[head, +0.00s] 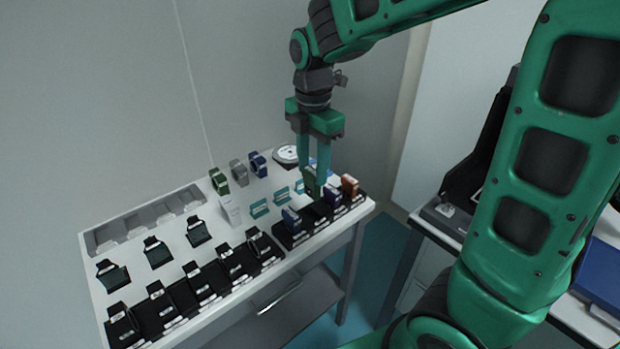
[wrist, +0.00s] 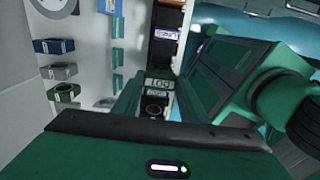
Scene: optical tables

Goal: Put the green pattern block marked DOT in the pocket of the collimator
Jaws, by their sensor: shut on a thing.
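My gripper (head: 313,183) is pointing down over the right end of the table and is shut on a dark green block (head: 311,182). In the wrist view the block's white label (wrist: 158,82) shows between the fingers and appears to read DOT, upside down. The block is over the row of black holders, between a blue block (head: 291,218) and a purple block (head: 330,196). I cannot tell whether it still touches its holder. No collimator can be made out with certainty.
An orange block (head: 349,187) stands at the row's right end. Several black holders (head: 200,278) line the front edge. Green (head: 218,180), grey (head: 238,172) and blue (head: 258,164) clamp-like pieces stand at the back. A second table with black equipment (head: 480,165) is at the right.

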